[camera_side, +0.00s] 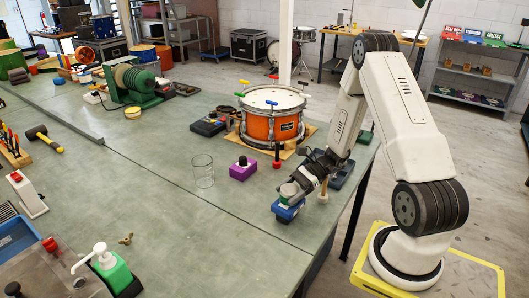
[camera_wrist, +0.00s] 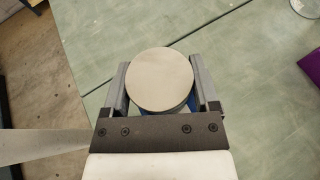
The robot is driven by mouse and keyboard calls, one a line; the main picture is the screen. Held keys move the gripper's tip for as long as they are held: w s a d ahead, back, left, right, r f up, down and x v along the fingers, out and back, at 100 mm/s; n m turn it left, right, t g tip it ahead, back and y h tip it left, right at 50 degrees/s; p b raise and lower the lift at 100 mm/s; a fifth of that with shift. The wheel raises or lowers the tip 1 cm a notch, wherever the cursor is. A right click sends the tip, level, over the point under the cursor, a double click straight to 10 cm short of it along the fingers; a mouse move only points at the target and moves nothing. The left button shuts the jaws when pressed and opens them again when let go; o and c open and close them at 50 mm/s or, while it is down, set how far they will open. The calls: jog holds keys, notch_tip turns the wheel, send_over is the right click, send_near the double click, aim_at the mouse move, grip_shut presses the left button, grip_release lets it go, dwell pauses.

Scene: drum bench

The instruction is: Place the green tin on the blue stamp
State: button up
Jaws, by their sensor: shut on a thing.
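My gripper (camera_side: 297,185) is shut on the green tin (camera_side: 288,189), low over the front right part of the bench. In the wrist view the tin's round pale top (camera_wrist: 160,78) sits between the two fingers, and its side is mostly hidden. The blue stamp (camera_side: 287,212) is directly below the tin in the side view. A little blue shows beside and under the tin in the wrist view. The tin looks upright and at or just above the stamp; I cannot tell whether they touch.
A purple block with a dark knob (camera_side: 243,169) and a clear glass (camera_side: 203,171) stand to the left. An orange drum (camera_side: 271,114) on a wooden board is behind. The bench edge is near on the right.

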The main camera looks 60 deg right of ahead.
jog(key=shift+f, duration=0.15)
jog(key=o, duration=1.1)
jog(key=shift+o, duration=0.2)
jog(key=shift+s+d+r, duration=0.2)
jog(key=shift+d+r, duration=0.2)
jog(key=shift+d, duration=0.1)
jog(key=shift+v, duration=1.1)
notch_tip(320, 180, up, 5)
jog(key=shift+a+f, duration=0.1)
jog(key=shift+a, duration=0.05)
jog(key=shift+r, duration=1)
